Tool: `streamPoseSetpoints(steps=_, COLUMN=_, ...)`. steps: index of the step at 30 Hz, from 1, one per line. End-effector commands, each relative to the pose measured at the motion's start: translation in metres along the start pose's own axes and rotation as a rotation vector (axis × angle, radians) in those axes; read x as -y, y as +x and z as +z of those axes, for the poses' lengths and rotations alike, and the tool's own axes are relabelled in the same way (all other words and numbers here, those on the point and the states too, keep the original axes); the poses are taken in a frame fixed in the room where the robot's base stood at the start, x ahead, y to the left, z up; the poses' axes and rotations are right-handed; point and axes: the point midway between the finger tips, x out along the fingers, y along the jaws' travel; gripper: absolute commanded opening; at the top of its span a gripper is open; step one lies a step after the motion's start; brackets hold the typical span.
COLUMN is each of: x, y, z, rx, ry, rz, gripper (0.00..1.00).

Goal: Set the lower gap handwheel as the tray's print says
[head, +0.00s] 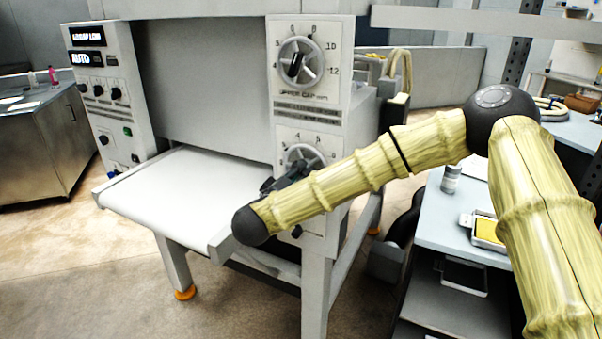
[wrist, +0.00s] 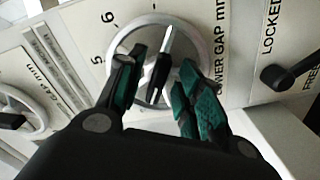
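The lower gap handwheel (head: 303,155) is a grey ring on the machine's front panel, partly hidden by my arm in the head view. In the wrist view the handwheel (wrist: 203,42) fills the upper middle, with the numbers 5 and 6 and "LOWER GAP mm" beside it. A black pointer or handle with a light tip (wrist: 160,68) crosses its middle. My gripper (wrist: 158,78) is open, its green-padded fingers apart on either side of that black part. Contact cannot be told. A tray with a yellow inside (head: 487,231) sits on the side bench; no print on it is readable.
The upper gap handwheel (head: 301,62) is above, with a black pointer. A black lock lever (wrist: 290,74) lies between "LOCKED" and "FREE" labels beside the lower wheel. The white feed table (head: 165,195) extends below left.

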Motion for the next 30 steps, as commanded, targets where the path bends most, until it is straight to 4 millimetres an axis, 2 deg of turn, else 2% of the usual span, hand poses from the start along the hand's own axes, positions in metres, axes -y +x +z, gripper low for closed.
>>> streamPoseSetpoints(steps=12, x=-0.0001, y=0.0064, z=0.0001, rx=0.000, ry=0.000, rz=0.000, gripper=0.36)
streamPoseSetpoints(steps=18, x=-0.0001, y=0.0064, z=0.0001, rx=0.000, ry=0.000, rz=0.000, gripper=0.00)
streamPoseSetpoints(steps=30, x=-0.0013, y=0.0061, z=-0.0014, rx=-0.003, ry=0.023, rz=0.001, gripper=0.00)
